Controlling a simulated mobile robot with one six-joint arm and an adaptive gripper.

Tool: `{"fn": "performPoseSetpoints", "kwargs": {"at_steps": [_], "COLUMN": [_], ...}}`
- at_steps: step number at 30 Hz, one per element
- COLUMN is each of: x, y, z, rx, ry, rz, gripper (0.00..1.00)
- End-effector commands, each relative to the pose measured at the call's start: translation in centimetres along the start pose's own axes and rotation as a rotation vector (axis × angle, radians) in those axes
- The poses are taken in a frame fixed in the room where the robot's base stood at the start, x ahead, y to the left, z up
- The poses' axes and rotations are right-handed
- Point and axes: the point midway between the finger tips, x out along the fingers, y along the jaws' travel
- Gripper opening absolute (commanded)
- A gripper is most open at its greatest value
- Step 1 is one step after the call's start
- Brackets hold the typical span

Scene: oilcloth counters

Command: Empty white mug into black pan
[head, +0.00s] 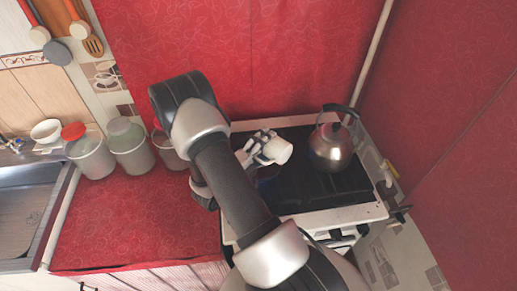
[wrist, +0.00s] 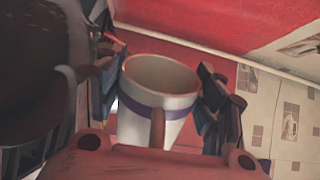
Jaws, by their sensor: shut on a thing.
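My gripper (head: 262,146) is shut on the white mug (head: 278,151) above the left part of the stove. In the wrist view the mug (wrist: 158,100) sits between the two fingers, with a purple band and a brownish handle facing the camera. Its mouth shows a pale inner wall; the bottom and any contents are hidden. The mug looks tilted in the head view. A large dark round thing (wrist: 32,50) at the left of the wrist view may be the black pan; I cannot tell for sure. My arm hides part of the stove in the head view.
A steel kettle (head: 331,147) stands on the right of the black stove top (head: 310,189). Several lidded jars, one a grey-lidded jar (head: 130,146), stand on the red counter (head: 140,217) at the left. A sink (head: 25,205) is at the far left. A red wall rises behind the stove.

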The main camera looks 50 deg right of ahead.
Motion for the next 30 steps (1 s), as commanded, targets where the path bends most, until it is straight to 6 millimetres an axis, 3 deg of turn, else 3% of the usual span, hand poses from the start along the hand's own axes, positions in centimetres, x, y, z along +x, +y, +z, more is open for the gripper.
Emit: {"fn": "performPoseSetpoints", "kwargs": {"at_steps": [20,27,30], "x": [0.0,0.0,0.0], "y": [-0.3,0.8,0.4], "z": [0.2,-1.0,-1.1], "rx": [-0.156,0.172,0.198], "ry": [0.000,-0.001,-0.001], "rz": [-0.002,-0.002,-0.001], "gripper": [0.26,0.26,0.26]}}
